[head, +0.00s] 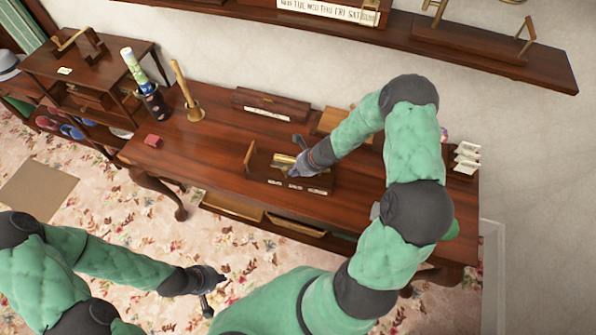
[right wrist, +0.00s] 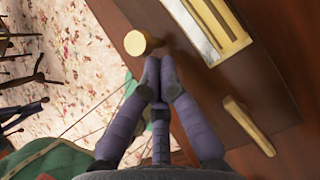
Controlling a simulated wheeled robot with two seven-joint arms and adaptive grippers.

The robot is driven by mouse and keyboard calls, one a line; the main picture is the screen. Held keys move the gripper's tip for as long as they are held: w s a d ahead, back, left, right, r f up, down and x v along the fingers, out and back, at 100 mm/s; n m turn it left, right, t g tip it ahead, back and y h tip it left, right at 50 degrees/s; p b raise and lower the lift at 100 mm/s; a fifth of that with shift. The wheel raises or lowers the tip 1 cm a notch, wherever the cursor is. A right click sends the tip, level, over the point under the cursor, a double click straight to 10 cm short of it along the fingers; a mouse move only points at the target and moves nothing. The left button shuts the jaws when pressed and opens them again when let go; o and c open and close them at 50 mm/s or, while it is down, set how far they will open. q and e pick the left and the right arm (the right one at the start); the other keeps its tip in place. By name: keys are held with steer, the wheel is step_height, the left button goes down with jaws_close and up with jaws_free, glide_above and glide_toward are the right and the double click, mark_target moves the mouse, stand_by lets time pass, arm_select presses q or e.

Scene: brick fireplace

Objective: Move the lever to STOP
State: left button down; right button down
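The lever device is a dark wooden box (head: 318,181) with small white labels on its front edge, too small to read, standing on the desk in the head view. Brass shows on its top. In the right wrist view a brass plate (right wrist: 236,37) with a pale slot and a round brass knob (right wrist: 137,43) show. My right gripper (head: 297,168) is low over the device; in the right wrist view its fingertips (right wrist: 153,66) are together just beside the knob. I cannot tell if they touch it. My left gripper (head: 215,287) hangs over the carpet, away from the desk; its finger opening is unclear.
A wall shelf (head: 480,55) hangs above. Carpet is free in front.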

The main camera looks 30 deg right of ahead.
mark_target(286, 169)
steer(key=shift+w+a+r, duration=0.3)
steer(key=shift+w+a, duration=0.1)
steer(key=shift+w, duration=0.05)
steer(key=shift+r, duration=0.15)
steer(key=shift+r+p, duration=0.65)
steer(key=shift+p, duration=0.15)
steer(key=shift+r+p, duration=0.75)
steer(key=shift+r, duration=0.05)
step_height(286, 169, up, 8)
steer(key=p, duration=0.7)
steer(key=shift+a+r+p, duration=0.2)
steer(key=shift+a+p, duration=0.15)
steer(key=shift+f, duration=0.1)
